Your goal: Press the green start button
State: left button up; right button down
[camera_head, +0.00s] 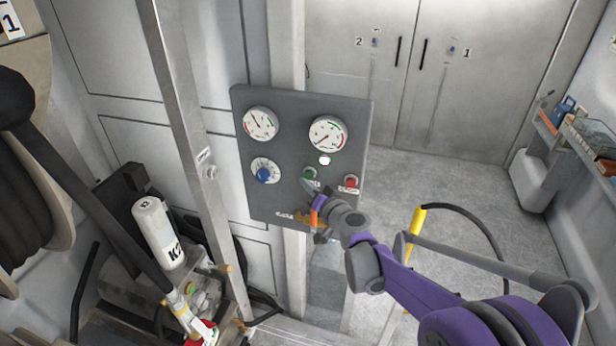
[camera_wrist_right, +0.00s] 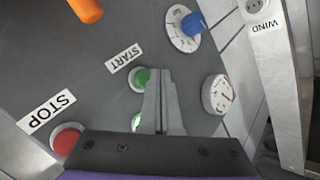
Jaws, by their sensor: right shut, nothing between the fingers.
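The green start button (camera_head: 310,173) sits on a dark grey control panel (camera_head: 290,98), left of the red stop button (camera_head: 350,181). In the right wrist view the green button (camera_wrist_right: 140,79) shows beside the START label (camera_wrist_right: 124,58), partly covered by my fingers. My right gripper (camera_head: 307,186) is shut and empty, its tips just below the button in the head view. In the right wrist view the fingertips (camera_wrist_right: 157,72) overlap the button's edge. I cannot tell whether they touch it. My left gripper is not in view.
The panel also carries two gauges (camera_head: 260,124), a blue knob (camera_head: 263,174) and a white lamp (camera_head: 324,160). An orange handle (camera_wrist_right: 87,9) is near the START label. A metal post (camera_head: 190,130) stands left of the panel. Open floor lies to the right.

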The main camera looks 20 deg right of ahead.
jog(key=shift+s+a+p, duration=0.2)
jog(key=shift+s+a, duration=0.5)
jog(key=shift+s, duration=0.35)
jog(key=shift+s+a+p, duration=0.15)
jog(key=shift+s+a, duration=0.55)
jog(key=shift+s, duration=0.3)
jog(key=s+a+f+n+g+y, duration=0.1)
jog(key=s+a+n+g, duration=0.15)
jog(key=s, duration=0.45)
jog(key=s+a+f+n+g+y, duration=0.1)
jog(key=s+a+f+n+g, duration=0.15)
jog(key=s, duration=0.45)
jog(key=s+d+f+g+h, duration=0.2)
jog(key=s+f, duration=0.1)
jog(key=s, duration=0.5)
jog(key=s+d+f+g+h, duration=0.3)
jog(key=s+f, duration=0.1)
jog(key=s, duration=0.5)
jog(key=shift+s+d, duration=0.3)
jog(key=shift+d, duration=0.05)
